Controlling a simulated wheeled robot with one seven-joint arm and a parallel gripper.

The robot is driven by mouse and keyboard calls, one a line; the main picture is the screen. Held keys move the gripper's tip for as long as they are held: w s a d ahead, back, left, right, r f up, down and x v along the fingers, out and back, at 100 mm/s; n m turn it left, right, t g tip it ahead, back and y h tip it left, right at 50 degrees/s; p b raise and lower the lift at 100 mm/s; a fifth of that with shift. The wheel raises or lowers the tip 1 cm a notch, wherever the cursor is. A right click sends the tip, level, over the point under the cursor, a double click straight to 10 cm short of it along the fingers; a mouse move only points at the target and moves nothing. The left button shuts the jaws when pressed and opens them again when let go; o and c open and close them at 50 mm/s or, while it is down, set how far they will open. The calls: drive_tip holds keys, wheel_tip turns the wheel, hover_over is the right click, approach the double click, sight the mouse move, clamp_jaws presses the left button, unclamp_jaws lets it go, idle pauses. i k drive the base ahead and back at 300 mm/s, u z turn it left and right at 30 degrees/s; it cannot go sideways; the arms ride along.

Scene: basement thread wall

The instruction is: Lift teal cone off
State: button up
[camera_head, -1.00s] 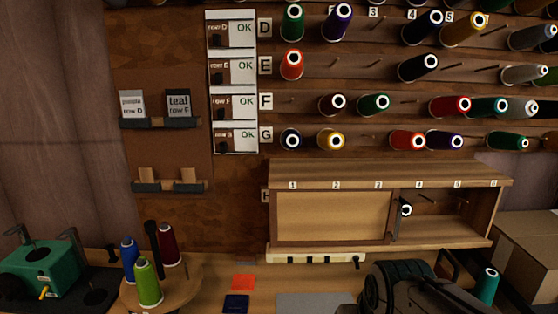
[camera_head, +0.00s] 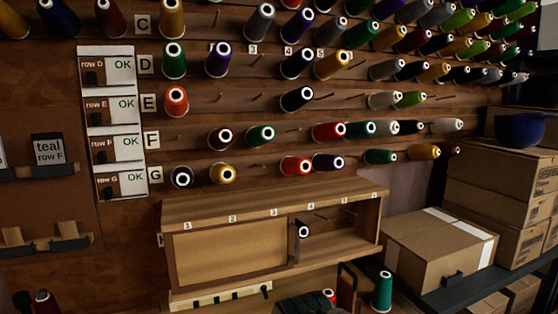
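A teal cone (camera_head: 358,129) sits on a peg in row F of the thread wall, just right of a red cone (camera_head: 326,132) and left of a grey cone. Another teal cone (camera_head: 381,292) stands upright at the lower right, below the cubby box. A card (camera_head: 47,150) on the left reads "teal row F". A dark part of my arm shows at the bottom edge.
The wooden cubby box (camera_head: 225,262) has a closed left panel and an open right part with a dark cone (camera_head: 303,231). Cardboard boxes (camera_head: 438,249) stand on a dark shelf at right. A red cone (camera_head: 329,296) shows low beside a dark frame.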

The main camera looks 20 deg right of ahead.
sight(381, 301)
drive_tip(key=z, duration=1.3)
drive_tip(key=k, duration=0.45)
drive_tip(key=z, duration=1)
drive_tip(key=i, duration=1.35)
drive_tip(key=u, duration=0.7)
